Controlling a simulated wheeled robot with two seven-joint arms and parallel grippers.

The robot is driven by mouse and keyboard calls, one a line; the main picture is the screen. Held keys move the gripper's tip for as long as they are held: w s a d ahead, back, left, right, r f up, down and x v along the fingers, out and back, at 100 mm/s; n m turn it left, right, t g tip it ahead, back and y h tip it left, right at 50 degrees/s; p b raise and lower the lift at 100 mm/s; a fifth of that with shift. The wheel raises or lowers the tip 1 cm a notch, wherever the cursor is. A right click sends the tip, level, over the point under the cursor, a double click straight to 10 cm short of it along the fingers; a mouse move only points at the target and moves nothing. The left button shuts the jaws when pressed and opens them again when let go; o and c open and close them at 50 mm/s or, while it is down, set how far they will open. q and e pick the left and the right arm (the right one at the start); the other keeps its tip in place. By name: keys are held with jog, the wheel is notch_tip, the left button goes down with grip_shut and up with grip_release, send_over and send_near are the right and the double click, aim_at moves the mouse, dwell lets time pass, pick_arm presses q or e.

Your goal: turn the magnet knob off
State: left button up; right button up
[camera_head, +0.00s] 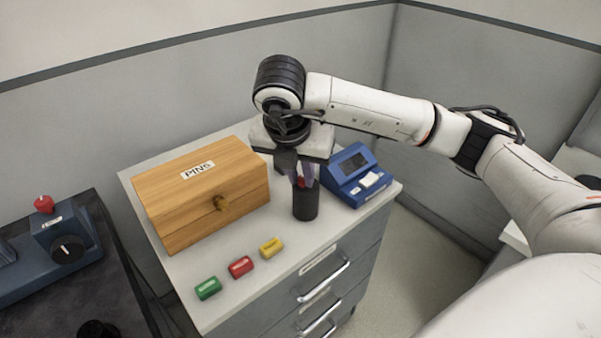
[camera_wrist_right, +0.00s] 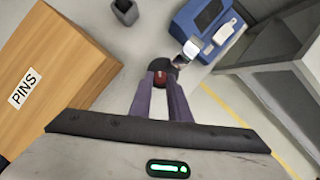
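A black round knob (camera_head: 68,250) with a white mark is on the front of a dark blue device (camera_head: 40,268) at the far left in the head view. I take it for the magnet knob; its setting is too small to read. My right gripper (camera_head: 303,180) is far from it, above a black cup (camera_head: 306,205) on the cabinet. In the right wrist view its two fingers (camera_wrist_right: 160,84) are close together with a red thing (camera_wrist_right: 160,77) between their tips, and appear shut on it. The lower part of the red thing is hidden. My left gripper is out of view.
A wooden box labelled PINS (camera_head: 203,190) stands on the cabinet (camera_head: 215,295). A blue device (camera_head: 357,176) is right of the cup. Green (camera_head: 208,288), red (camera_head: 240,267) and yellow (camera_head: 271,247) blocks lie in front. A red ball-like top (camera_head: 44,203) sits on the dark blue device.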

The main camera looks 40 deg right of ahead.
grip_shut()
jog(key=n+b, duration=0.1)
jog(key=b, duration=0.2)
jog(key=shift+s+d+f+n+t, duration=0.1)
jog(key=shift+d+f+n+t, duration=0.05)
jog(key=shift+f+n+t, duration=0.2)
jog(key=shift+r+n+y+b, duration=0.3)
jog(key=shift+n+b, duration=0.2)
jog(key=shift+n, duration=0.15)
jog(key=shift+r, duration=0.1)
jog(key=o, duration=0.7)
grip_release()
